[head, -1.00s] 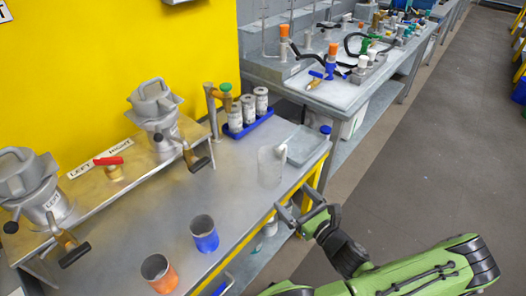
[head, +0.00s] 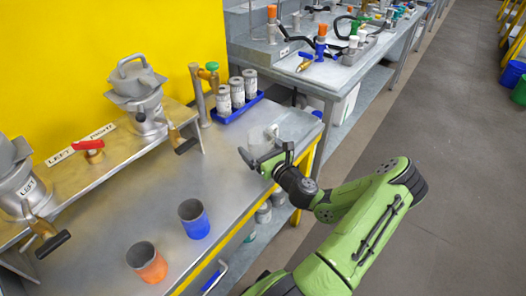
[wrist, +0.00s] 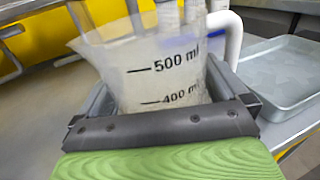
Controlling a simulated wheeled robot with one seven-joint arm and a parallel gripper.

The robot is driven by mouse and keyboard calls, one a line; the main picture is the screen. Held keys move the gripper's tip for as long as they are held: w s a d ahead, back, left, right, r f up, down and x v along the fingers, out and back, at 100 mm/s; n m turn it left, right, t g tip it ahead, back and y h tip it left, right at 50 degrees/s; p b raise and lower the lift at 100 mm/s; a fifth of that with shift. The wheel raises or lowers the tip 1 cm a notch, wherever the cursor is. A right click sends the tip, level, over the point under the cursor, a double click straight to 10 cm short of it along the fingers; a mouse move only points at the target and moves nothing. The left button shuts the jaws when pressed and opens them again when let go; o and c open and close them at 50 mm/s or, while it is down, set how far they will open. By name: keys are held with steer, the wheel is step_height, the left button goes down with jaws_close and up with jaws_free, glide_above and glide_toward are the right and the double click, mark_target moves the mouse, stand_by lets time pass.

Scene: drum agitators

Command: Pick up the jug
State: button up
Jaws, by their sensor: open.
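The jug (wrist: 165,70) is a clear measuring jug with black marks reading 500 ml and 400 ml and a white handle. In the wrist view it stands between the two fingers of my gripper (wrist: 165,100). The fingers are open, one on each side of it; I cannot tell whether they touch it. In the head view my gripper (head: 264,158) reaches over the right end of the metal bench. There the jug (head: 262,138) is partly hidden behind my gripper, with its white handle at the upper right.
A grey tray (wrist: 283,78) lies right of the jug. A blue rack (head: 238,109) of several cans stands behind it. A blue cup (head: 194,220) and an orange cup (head: 147,264) stand at the front of the bench. Two metal drums stand on a raised shelf at left.

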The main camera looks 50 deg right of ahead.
steer(key=c, duration=0.8)
steer(key=shift+r, duration=0.15)
